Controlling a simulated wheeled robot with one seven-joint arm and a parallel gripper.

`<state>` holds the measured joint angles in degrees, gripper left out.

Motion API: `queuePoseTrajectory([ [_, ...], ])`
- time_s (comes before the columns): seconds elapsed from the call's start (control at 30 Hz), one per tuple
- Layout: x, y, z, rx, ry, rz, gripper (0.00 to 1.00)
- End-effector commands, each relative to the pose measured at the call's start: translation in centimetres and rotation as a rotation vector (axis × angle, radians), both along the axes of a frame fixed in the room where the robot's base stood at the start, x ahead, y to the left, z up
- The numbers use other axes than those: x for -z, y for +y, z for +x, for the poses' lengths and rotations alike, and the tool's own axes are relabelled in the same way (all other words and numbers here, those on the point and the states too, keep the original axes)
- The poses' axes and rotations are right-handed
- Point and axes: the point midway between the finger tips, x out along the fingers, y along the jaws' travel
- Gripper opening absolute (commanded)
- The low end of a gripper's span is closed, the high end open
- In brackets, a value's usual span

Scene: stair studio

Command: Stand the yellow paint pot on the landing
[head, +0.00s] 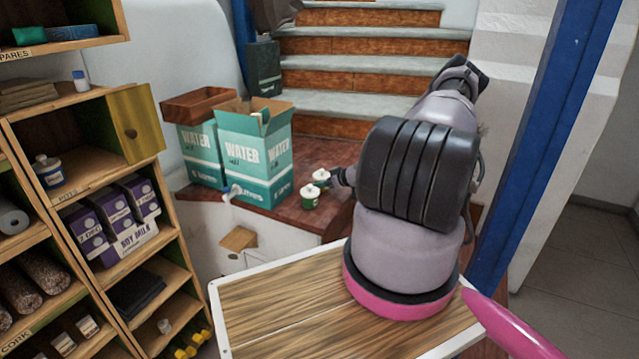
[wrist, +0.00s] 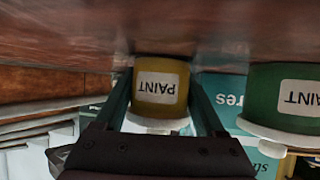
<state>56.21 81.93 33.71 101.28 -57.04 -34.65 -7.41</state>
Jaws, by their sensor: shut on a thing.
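The yellow paint pot (wrist: 160,90) shows in the wrist view, which is upside down, between the two fingers of my gripper (wrist: 165,108). My gripper is shut on it. In the head view the yellow pot (head: 321,178) shows mostly as a white lid beside my gripper (head: 337,178). It is upright, at the red-brown landing (head: 325,152); I cannot tell whether its base touches the surface. A green paint pot (head: 309,197) stands on the landing just in front of it and also shows in the wrist view (wrist: 283,100). My arm hides the landing's right part.
Two teal water cartons (head: 255,150) stand on the landing left of the pots. Stairs (head: 350,85) rise behind. A wooden shelf unit (head: 110,165) is at the left, a blue post (head: 535,140) at the right. A white-edged wooden top (head: 275,305) is in front.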

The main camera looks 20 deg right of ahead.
Motion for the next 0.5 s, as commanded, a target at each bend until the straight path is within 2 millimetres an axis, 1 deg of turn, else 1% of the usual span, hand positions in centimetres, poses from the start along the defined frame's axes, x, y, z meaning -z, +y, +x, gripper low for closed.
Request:
queuePoseTrajectory([
  [0.17, -0.13, -0.01, 0.06, -0.001, -0.002, -0.001, 0.0],
  [0.3, 0.23, 0.01, 0.04, 0.0, -0.001, 0.0, 0.0],
  [0.33, 0.31, 0.0, 0.01, 0.0, 0.0, 0.0, 0.76],
  [0.4, 0.27, 0.0, 0.02, 0.0, 0.0, 0.0, 1.0],
  [0.5, 0.25, 0.0, 0.02, 0.0, 0.0, 0.0, 1.0],
])
